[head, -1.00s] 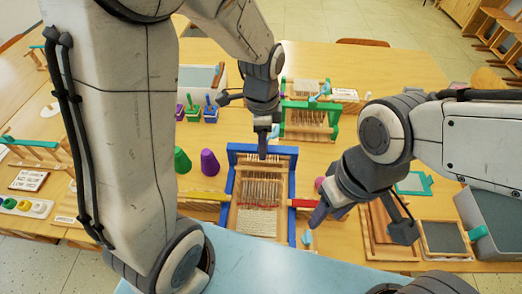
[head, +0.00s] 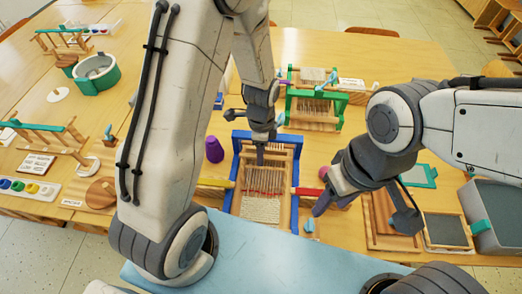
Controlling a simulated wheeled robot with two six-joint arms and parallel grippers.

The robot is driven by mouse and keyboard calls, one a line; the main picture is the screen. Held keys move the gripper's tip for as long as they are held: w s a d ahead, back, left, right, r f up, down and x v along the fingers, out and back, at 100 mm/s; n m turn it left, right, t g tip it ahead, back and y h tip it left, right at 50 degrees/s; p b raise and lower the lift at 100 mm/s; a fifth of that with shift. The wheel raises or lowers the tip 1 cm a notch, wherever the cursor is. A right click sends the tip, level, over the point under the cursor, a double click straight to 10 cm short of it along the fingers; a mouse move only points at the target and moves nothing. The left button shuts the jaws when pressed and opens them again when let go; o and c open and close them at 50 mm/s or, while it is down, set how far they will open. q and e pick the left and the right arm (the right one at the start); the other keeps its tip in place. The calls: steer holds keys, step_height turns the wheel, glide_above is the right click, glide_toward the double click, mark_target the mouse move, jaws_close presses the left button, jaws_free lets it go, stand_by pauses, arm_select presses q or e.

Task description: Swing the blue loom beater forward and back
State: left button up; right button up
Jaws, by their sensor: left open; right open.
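The blue-framed loom (head: 229,190) stands on the table in the middle of the head view, with pale threads and a patch of woven cloth (head: 260,208) at its near end. A thin red line crosses the threads. A yellow bar (head: 215,183) sticks out at its left side and a red bar (head: 307,191) at its right. My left gripper (head: 260,148) is open, pointing down over the loom's far part just inside the blue top bar. Whether it touches anything is unclear. My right gripper (head: 362,212) is open to the right of the loom, beside the red bar's end.
A green loom (head: 314,95) stands behind the blue one. A purple cone (head: 214,149) is at its left. Wooden boards (head: 385,240) and a grey bin (head: 500,215) lie to the right. A light blue surface (head: 270,262) fills the near edge.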

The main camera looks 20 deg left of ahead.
arm_select(q)
jaws_close()
stand_by(1.4)
